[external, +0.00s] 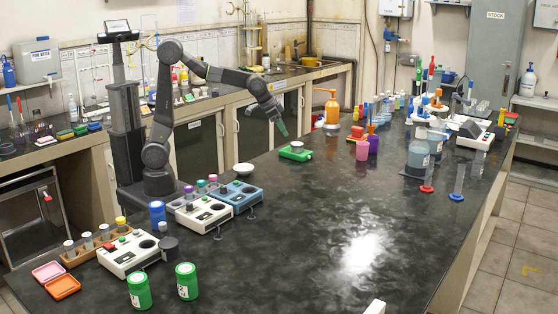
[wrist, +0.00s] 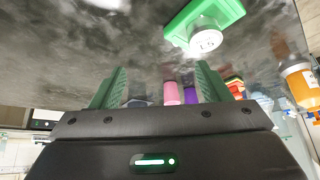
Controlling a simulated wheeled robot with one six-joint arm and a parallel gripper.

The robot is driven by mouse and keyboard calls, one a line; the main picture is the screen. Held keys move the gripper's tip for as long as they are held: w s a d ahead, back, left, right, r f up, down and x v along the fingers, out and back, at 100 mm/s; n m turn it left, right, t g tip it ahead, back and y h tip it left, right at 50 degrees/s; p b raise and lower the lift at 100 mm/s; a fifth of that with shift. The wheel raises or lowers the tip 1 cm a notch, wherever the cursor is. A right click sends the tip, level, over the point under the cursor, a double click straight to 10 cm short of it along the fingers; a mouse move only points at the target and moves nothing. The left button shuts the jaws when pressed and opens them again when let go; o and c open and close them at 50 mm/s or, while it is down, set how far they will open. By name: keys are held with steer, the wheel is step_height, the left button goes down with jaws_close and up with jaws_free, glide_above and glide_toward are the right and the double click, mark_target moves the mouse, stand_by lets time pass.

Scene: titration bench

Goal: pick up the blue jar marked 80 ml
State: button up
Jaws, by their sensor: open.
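A blue jar (external: 157,214) stands upright on the dark bench near the foot of my arm, left of the white and blue instruments; its marking is too small to read. My gripper (external: 281,126) is far from it, raised above the middle of the bench to the right. In the wrist view my gripper (wrist: 157,80) shows two green fingers wide apart with nothing held between them. The blue jar cannot be made out in the wrist view.
Two green jars (external: 139,291) (external: 187,282) stand at the front left. A white instrument (external: 127,255), vial rack (external: 84,252) and blue instrument (external: 236,195) flank the blue jar. A green scale (external: 295,153) lies near my gripper. The bench's middle (external: 330,240) is clear.

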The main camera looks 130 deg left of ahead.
steer(key=w+d+m+h, duration=0.1)
steer(key=w+d, duration=0.1)
steer(key=d, duration=0.4)
steer(key=w+d+m+p, duration=0.1)
steer(key=w+d, duration=0.2)
steer(key=d, duration=0.2)
steer(key=w+d+m+h, duration=0.1)
steer(key=w+d, duration=0.1)
steer(key=d, duration=0.4)
steer(key=m+h+p, duration=0.4)
steer(key=m+p, duration=0.1)
steer(key=m, duration=0.4)
glide_toward(156, 204)
steer(key=x, duration=0.4)
steer(key=s+x, duration=0.1)
steer(key=x, duration=0.1)
steer(key=shift+w+d+f, duration=0.1)
steer(key=shift+f, duration=0.35)
steer(key=shift+w+p+x, duration=0.15)
steer(key=shift+w+x, duration=0.05)
steer(key=shift+x, duration=1.1)
steer(key=shift+w+p+x, duration=0.15)
steer(key=shift+w+x, duration=0.05)
steer(key=shift+x, duration=1.15)
steer(key=shift+r, duration=0.2)
steer(key=c, duration=1.1)
